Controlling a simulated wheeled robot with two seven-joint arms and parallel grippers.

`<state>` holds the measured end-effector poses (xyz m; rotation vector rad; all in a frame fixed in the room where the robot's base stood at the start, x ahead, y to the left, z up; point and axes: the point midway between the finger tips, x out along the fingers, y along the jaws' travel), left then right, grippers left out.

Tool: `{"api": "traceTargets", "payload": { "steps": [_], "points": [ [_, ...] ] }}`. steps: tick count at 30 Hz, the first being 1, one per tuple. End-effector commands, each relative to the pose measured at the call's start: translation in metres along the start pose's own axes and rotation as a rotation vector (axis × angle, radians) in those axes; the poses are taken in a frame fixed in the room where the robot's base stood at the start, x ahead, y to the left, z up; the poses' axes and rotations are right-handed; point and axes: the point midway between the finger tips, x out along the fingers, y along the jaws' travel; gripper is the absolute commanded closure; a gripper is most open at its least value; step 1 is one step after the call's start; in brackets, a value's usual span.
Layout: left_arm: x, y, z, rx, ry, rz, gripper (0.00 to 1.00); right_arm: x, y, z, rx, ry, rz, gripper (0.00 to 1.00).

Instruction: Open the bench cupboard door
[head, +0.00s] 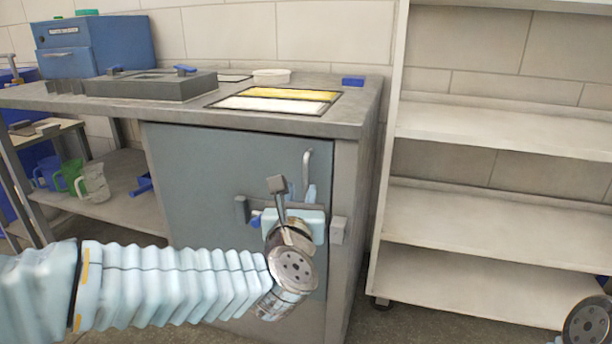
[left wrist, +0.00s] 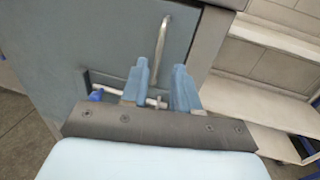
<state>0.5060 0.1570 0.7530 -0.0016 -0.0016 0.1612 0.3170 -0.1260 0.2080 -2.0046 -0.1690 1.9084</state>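The bench cupboard door (head: 215,185) is grey-blue and looks shut under the right part of the bench. Its upright metal bar handle (head: 307,170) is near the door's right edge and also shows in the left wrist view (left wrist: 161,38). Below the handle is a sliding bolt (left wrist: 130,97) with a blue knob (left wrist: 97,95). My left gripper (left wrist: 163,85) is in front of the door at the bolt, below the handle. Its two blue fingers stand apart, with the rod's end showing between them; contact cannot be told. My left wrist hides part of the bolt. My right gripper is out of view.
The bench top (head: 345,108) carries a blue box (head: 95,45), a grey block fixture (head: 150,84) and a yellow-and-white tray (head: 280,98). Jugs (head: 95,183) stand on the lower shelf at left. A pale shelf rack (head: 490,215) stands close on the right. Floor shows in front.

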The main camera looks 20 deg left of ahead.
Motion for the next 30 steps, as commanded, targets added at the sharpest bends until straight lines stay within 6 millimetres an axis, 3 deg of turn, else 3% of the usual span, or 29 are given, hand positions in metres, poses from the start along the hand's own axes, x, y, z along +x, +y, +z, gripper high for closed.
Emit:
{"api": "traceTargets", "payload": {
  "steps": [6, 12, 24, 26, 30],
  "points": [
    [0.051, 0.0, 0.0, 0.003, 0.002, 0.002, 0.7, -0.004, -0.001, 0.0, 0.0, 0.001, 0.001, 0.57],
    [0.082, 0.0, 0.0, 0.004, 0.002, 0.0, 0.7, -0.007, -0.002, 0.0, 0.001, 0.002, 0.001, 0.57],
    [0.092, 0.0, -0.001, 0.003, 0.001, 0.0, 0.7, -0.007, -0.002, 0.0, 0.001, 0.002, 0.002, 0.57],
    [0.092, 0.0, -0.001, 0.004, 0.001, 0.0, 0.76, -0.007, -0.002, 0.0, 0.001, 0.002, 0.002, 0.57],
    [0.092, 0.0, -0.001, 0.004, 0.001, -0.001, 0.97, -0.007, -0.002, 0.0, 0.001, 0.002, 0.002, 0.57]
  ]
}}
